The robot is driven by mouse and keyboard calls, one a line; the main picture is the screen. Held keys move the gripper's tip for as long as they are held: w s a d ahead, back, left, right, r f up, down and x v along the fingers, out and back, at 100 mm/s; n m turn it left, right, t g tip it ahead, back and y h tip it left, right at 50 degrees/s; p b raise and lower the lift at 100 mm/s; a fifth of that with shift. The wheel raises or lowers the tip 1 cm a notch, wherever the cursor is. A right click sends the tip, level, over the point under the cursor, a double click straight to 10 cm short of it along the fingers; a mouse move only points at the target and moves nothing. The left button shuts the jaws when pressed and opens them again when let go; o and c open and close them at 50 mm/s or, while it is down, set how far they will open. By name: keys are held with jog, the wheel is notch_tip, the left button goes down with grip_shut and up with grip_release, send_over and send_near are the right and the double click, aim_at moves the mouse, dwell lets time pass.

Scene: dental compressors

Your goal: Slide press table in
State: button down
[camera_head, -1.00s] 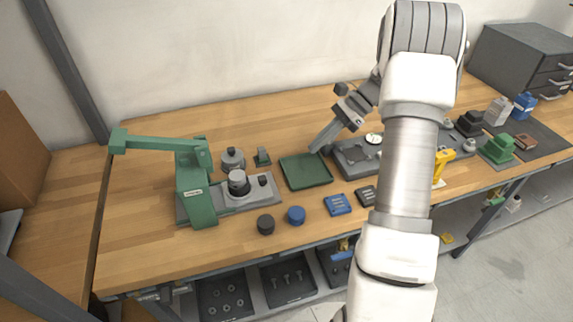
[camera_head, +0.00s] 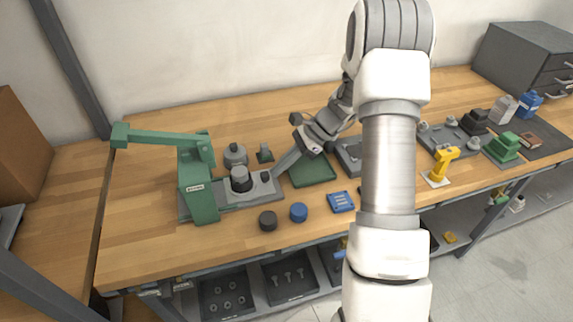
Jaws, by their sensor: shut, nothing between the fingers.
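The green press (camera_head: 199,190) stands on the left of the workbench, with its long lever arm reaching left. Its grey sliding table (camera_head: 232,195) sticks out to the right of the press body and carries a dark-topped round part (camera_head: 240,179). My gripper (camera_head: 277,172) comes down from the upper right, its fingers closed together, with the tip at the right end of the press table. I cannot tell whether the tip touches the table. My arm hides part of the bench to the right.
A green tray (camera_head: 313,171) lies just right of my gripper. A black cap (camera_head: 268,220) and a blue cap (camera_head: 298,212) sit in front of the table. A grey round part (camera_head: 235,156) and a small green block (camera_head: 265,153) stand behind it. The front-left bench is clear.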

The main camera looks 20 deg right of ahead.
aim_at(240, 171)
jog(key=a, duration=1.2)
jog(key=shift+w+p, duration=0.15)
jog(key=shift+p, duration=0.25)
